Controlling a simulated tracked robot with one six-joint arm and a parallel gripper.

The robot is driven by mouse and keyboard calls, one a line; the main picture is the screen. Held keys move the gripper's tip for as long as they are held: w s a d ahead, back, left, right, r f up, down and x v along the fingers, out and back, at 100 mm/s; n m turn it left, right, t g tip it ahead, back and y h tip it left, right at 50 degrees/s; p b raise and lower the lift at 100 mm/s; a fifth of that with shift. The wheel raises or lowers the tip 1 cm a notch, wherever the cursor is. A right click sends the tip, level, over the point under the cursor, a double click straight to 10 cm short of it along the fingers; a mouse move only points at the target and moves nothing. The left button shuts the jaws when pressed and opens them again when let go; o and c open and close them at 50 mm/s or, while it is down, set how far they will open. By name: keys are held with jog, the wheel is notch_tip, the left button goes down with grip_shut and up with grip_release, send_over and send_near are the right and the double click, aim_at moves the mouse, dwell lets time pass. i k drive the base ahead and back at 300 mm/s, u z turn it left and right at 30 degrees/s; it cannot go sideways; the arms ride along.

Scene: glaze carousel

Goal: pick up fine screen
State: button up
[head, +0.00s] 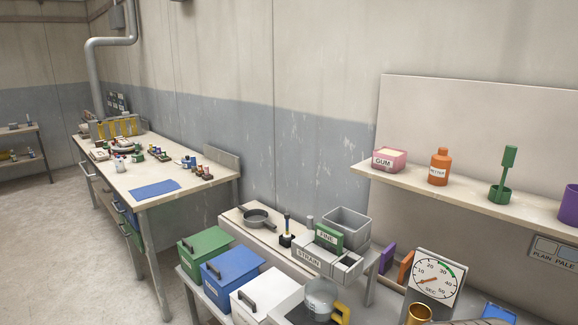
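A green block labelled FINE (328,237), which looks like the fine screen, stands upright at the grey station marked STRAIN (308,257). Only its green labelled face shows clearly; any mesh is hidden. It sits in front of a grey open box (346,226). My gripper is not in view.
A clear pot (321,297), a dial timer (437,283) and a brass cup (418,314) crowd the near right. A shelf (464,201) overhangs the right.

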aim_at(331, 240)
jog(key=u, duration=0.05)
jog(key=k, duration=0.65)
jog(key=u, duration=0.3)
jog(key=i, duration=0.7)
jog(key=u, duration=0.4)
jog(key=i, duration=0.75)
jog(key=u, duration=0.1)
